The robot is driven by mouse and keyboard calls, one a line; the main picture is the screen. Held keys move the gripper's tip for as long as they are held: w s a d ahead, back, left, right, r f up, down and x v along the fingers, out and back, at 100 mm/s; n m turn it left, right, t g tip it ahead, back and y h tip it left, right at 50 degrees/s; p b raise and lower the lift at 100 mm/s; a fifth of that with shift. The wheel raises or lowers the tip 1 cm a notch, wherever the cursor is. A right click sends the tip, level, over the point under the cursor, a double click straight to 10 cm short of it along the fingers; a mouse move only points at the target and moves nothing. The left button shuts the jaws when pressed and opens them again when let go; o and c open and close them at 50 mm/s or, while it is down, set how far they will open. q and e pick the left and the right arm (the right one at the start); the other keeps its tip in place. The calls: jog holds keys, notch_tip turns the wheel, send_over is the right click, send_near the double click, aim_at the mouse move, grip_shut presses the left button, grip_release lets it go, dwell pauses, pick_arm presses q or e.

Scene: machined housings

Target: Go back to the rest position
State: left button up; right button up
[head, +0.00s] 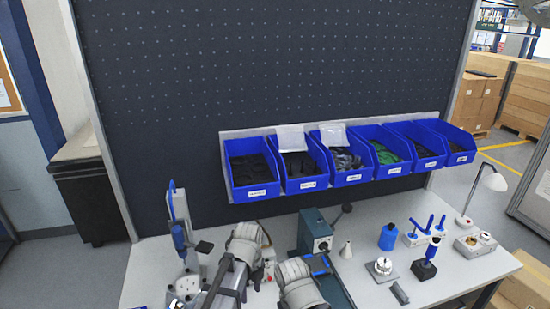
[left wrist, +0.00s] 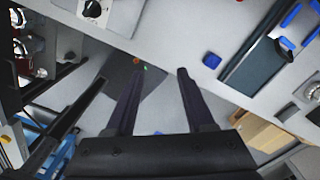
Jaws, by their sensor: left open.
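My left gripper (head: 228,281) is low in the head view, over the front of the bench, beside grey-white rounded parts of my arms. In the left wrist view its two dark fingers (left wrist: 160,78) stand well apart with nothing between them. Beyond the fingers lie a dark grey surface with small red and green spots and the light bench top. I cannot make out my right gripper in either view.
Several blue bins (head: 254,193) hang along the dark pegboard (head: 270,70). On the bench (head: 365,285) stand a blue-handled press (head: 180,236), a teal machine (head: 316,234), a blue bottle (head: 388,237) and a white lamp (head: 490,180). Bare bench top shows between the items at right.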

pick_arm(q)
jog(key=s+d+f+n+y+b, duration=0.1)
jog(key=s+f+n+b, duration=1)
jog(key=n, duration=1.1)
jog(key=shift+s+f+n+b, duration=0.3)
jog(key=shift+s+f+n, duration=0.1)
jog(key=shift+s+f, duration=0.15)
jog(key=shift+d, duration=0.1)
